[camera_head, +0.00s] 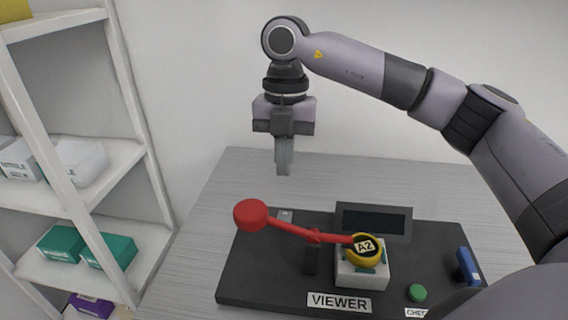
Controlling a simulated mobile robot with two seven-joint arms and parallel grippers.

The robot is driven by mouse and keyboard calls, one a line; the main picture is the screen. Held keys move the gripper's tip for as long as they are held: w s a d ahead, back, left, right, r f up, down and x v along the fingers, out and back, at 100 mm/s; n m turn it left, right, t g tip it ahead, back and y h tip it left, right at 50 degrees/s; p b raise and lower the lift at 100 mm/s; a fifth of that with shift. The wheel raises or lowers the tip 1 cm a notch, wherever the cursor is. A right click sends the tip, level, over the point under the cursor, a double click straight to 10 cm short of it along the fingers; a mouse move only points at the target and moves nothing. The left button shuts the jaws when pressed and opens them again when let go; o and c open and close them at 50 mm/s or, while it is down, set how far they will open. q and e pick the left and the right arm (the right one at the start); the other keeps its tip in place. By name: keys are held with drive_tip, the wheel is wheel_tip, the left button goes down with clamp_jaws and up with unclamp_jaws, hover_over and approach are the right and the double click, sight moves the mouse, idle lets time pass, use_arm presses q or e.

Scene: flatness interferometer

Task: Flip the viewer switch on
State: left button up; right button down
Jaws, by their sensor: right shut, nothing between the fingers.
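The viewer (270,280) is a dark flat base on the table, with a white VIEWER label (338,302) on its front edge. A red arm with a round red head (251,214) reaches across it from the left. A yellow ring piece marked A2 (364,249) sits on a white block (362,277). A small light grey part (286,215) shows behind the red arm; I cannot tell if it is the switch. My right gripper (284,170) is shut and empty, pointing down above the table behind the base. My left gripper is not in view.
A dark screen (373,221) stands at the back of the base. A green button (417,293) and a blue upright piece (468,267) are at its right. A white shelf (75,196) with boxes stands at the left. The table (205,225) is bare left of the base.

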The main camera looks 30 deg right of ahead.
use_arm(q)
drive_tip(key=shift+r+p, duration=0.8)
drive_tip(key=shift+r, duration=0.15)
use_arm(e)
approach(283, 212)
drive_tip(key=s+f, duration=0.1)
drive_tip(key=f, duration=0.1)
drive_tip(key=s+a+f, duration=0.1)
drive_tip(key=f, duration=0.1)
drive_tip(key=s+a+f, duration=0.1)
drive_tip(key=s+f, duration=0.1)
drive_tip(key=shift+s+a+f, duration=0.1)
drive_tip(key=shift+a+f, duration=0.1)
